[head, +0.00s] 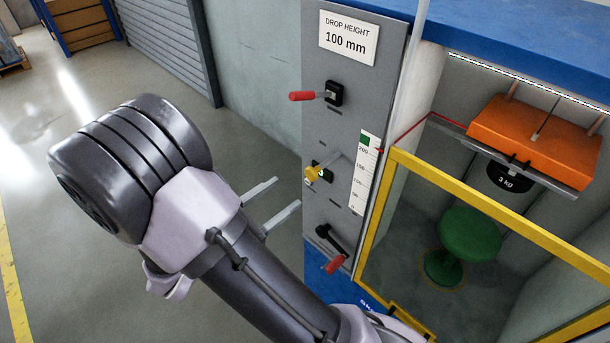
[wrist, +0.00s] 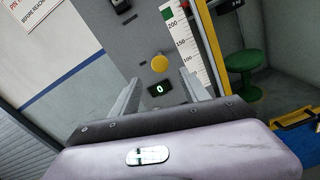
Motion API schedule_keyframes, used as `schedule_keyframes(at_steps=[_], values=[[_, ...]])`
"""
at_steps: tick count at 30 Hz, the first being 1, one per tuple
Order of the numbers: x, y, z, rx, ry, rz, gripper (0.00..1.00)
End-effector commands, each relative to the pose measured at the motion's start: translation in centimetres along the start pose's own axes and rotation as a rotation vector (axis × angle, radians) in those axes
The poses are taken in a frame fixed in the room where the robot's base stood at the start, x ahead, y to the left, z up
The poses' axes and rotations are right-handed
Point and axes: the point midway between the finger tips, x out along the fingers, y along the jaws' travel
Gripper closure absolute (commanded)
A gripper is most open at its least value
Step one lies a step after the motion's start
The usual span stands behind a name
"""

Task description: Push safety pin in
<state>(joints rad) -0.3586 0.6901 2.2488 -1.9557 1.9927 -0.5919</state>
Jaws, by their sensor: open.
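The safety pin shows as a yellow knob (head: 313,173) on the grey control panel (head: 320,135), between the upper and lower red-handled levers. The knob also shows in the wrist view (wrist: 159,63), above a small display reading 0. How far the pin sits in the panel is hard to tell. My gripper (head: 287,193) is open and empty, its two fingers apart and pointing towards the panel. It is left of the knob and slightly lower in the head view. In the wrist view my gripper (wrist: 160,90) has the knob ahead, between and above the fingertips, without visible contact.
An upper red-handled lever (head: 312,96) and a lower red-handled crank (head: 330,250) stick out from the panel. A height scale (head: 363,172) is right of the knob. A yellow-framed guard (head: 380,205) encloses a green stool (head: 470,235) under an orange weight (head: 535,130).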

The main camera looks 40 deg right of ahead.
Motion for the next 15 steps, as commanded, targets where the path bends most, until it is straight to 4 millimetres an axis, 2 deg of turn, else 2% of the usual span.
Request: schedule_keyframes(at_steps=[3, 6, 10, 15], values=[[3.6, -0.3, -0.3, 0.0, -0.001, -0.008, 0.47], [6.1, -0.2, -0.2, 0.001, 0.0, -0.006, 0.47], [8.4, -0.2, -0.1, 0.001, 0.0, -0.005, 0.47], [9.7, -0.1, 0.0, 0.0, 0.001, -0.002, 0.47]])
